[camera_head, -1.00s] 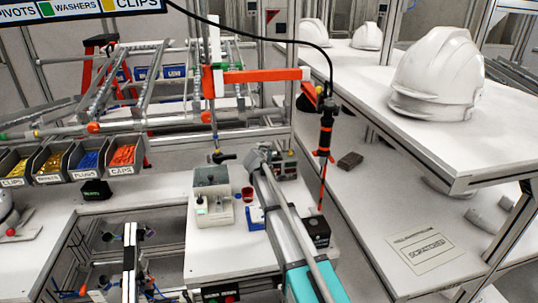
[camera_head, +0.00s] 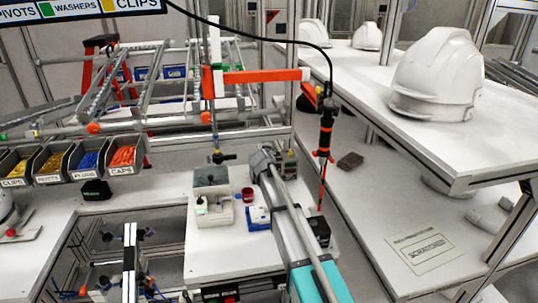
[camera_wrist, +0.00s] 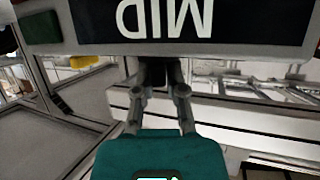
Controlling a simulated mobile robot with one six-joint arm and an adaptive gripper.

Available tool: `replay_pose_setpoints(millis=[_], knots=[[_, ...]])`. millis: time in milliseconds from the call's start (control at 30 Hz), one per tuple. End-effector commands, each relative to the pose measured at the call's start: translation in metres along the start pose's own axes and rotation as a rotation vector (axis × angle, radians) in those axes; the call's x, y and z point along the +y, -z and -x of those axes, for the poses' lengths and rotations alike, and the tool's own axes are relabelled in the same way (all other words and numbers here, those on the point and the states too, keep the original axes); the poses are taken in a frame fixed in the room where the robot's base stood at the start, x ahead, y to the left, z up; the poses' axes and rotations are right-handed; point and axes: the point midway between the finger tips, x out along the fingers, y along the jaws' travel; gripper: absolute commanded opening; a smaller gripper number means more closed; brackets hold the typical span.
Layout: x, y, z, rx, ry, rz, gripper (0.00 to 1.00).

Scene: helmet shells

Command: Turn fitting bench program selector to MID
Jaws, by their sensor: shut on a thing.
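A dark panel (camera_wrist: 250,22) with the word MID upside down fills the top of the wrist view. Below it my gripper (camera_wrist: 161,75) is shut on a dark piece, apparently the selector knob (camera_wrist: 174,72), which is mostly hidden between the fingers and under the panel. The knob's pointing direction cannot be read. In the head view my gripper (camera_head: 264,160) is at a small grey box (camera_head: 289,164) at the back of the white bench, partly covering it. The knob cannot be made out there.

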Motion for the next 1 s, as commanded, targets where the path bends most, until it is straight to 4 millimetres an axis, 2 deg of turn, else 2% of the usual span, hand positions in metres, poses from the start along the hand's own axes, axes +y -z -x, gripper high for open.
replay_pose_setpoints(millis=[267, 300, 467, 1000], knots=[[-0.001, 0.0002, -0.0001, 0.001, 0.006, 0.0, 0.0], [-0.001, 0.0002, -0.0001, 0.001, 0.005, 0.0, 0.19], [-0.0007, 0.0002, -0.0001, 0.001, 0.005, 0.001, 0.49], [-0.0006, 0.0001, -0.0003, 0.0, -0.008, -0.002, 0.5]])
